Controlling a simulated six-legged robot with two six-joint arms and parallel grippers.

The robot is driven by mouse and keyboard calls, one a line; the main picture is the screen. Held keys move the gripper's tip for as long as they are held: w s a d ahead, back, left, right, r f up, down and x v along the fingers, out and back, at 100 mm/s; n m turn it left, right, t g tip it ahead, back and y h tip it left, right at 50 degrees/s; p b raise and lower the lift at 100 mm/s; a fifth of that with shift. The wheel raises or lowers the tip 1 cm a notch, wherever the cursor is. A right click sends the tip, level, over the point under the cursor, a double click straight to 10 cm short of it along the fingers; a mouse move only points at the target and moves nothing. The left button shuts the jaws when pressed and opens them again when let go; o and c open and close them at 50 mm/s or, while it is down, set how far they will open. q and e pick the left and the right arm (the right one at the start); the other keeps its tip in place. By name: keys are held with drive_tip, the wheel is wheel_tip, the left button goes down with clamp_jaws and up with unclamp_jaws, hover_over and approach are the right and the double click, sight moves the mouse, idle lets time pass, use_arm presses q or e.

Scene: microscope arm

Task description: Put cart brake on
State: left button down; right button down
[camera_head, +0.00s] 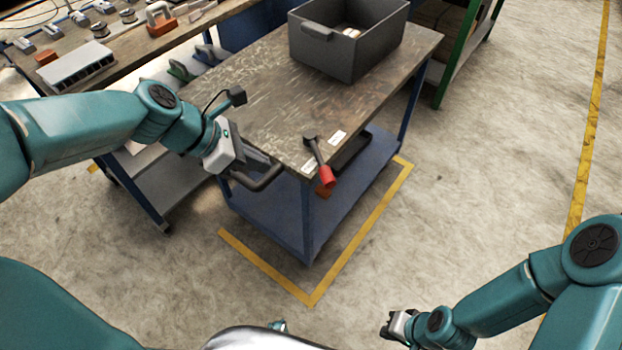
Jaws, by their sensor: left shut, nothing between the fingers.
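The cart (270,85) is a blue frame with a worn, scratched top, standing within yellow floor tape. Its brake lever (318,160) is a dark arm with a red grip (327,178) at the near corner of the top, beside two small white labels. The red grip hangs past the cart's edge.
A grey bin (348,45) stands at the far end of the cart top. A workbench (120,45) with tools and parts is at the upper left. A green-framed rack (455,55) stands behind. The floor (480,160) to the right is clear.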

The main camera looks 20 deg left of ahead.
sight(320, 161)
use_arm(q)
drive_tip(key=shift+w+a+f, duration=0.1)
drive_tip(key=shift+w+d+r+b+x, duration=0.25)
drive_tip(key=shift+b+x, duration=0.15)
drive_tip(key=shift+x, duration=1.8)
drive_tip(key=shift+w+d+r+b+x, duration=0.1)
drive_tip(key=shift+d+r+b+x, duration=0.25)
drive_tip(key=shift+x, duration=1.9)
drive_tip(key=shift+w+d+r+b+x, duration=0.2)
drive_tip(key=shift+b+x, duration=0.25)
drive_tip(key=shift+x, duration=1.75)
